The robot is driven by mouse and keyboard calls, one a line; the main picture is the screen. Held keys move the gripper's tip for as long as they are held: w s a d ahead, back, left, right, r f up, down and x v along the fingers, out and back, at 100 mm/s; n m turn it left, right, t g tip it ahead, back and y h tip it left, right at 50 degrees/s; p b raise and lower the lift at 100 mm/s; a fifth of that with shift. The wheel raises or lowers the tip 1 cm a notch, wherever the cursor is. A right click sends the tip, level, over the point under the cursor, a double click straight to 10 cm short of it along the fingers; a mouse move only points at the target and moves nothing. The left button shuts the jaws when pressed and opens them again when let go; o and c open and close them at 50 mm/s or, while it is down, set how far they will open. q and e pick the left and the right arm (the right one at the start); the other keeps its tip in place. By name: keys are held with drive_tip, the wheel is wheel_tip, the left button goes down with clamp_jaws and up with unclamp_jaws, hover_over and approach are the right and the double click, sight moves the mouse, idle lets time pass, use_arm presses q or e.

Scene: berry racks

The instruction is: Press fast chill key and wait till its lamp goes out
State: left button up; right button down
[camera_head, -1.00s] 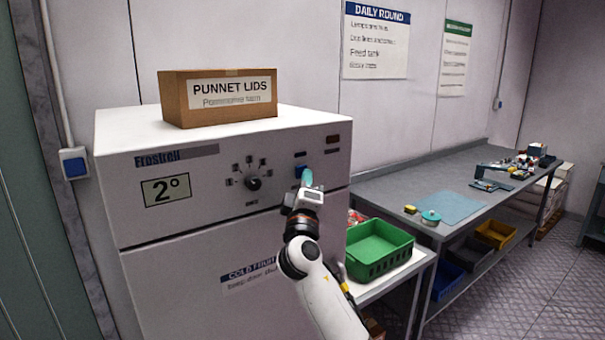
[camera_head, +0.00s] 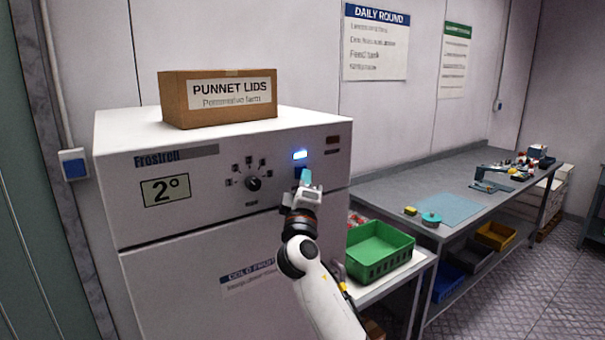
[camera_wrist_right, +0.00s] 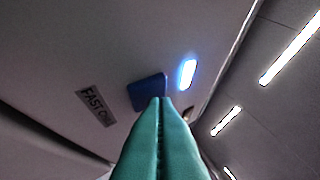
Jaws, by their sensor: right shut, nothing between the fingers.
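The white fridge (camera_head: 215,255) has a control panel with a dial (camera_head: 253,184) and a display (camera_head: 166,191) reading 2°. The fast chill lamp (camera_head: 300,155) is lit blue-white, and it glows in the right wrist view (camera_wrist_right: 187,74). The blue fast chill key (camera_wrist_right: 147,92) sits beside it, next to a label (camera_wrist_right: 97,106) partly reading "FAST". My right gripper (camera_head: 305,178) is shut and empty, its teal fingertips in front of the key. In the wrist view the fingertips (camera_wrist_right: 161,100) overlap the key's lower edge; I cannot tell whether they touch it. My left gripper is not in view.
A cardboard box (camera_head: 218,98) marked "PUNNET LIDS" stands on the fridge. A green crate (camera_head: 380,250) sits on a low stand to the right. A grey workbench (camera_head: 400,187) runs along the wall behind it. Floor at the right is clear.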

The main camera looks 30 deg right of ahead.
drive_tip(key=shift+s, duration=0.75)
drive_tip(key=s, duration=0.1)
drive_tip(key=s+p, duration=0.1)
drive_tip(key=s, duration=0.3)
drive_tip(key=shift+d+p, duration=0.25)
drive_tip(key=shift+p, duration=0.1)
idle(0.4)
